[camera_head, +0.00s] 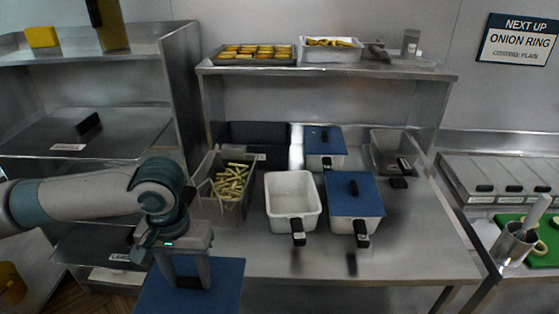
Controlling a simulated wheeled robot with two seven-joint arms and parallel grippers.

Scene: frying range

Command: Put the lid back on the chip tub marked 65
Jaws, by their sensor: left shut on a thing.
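My left gripper (188,277) is shut on the black handle of a flat blue lid (222,290), held low at the counter's front left. An open white tub (292,190) with a black front handle stands to the right of and behind the lid; it looks empty. To its right stands a tub covered by a blue lid (355,194). A smaller tub behind also wears a blue lid (324,138). The tags on the tubs are too small to read, so I cannot tell which is marked 65. My right gripper is out of view.
A container of chips (226,189) stands left of the open tub, close to my arm. A dark bin (253,137) and an open grey pan (392,151) stand behind. The shelf above holds trays of food (253,55). The counter's front right (420,258) is clear.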

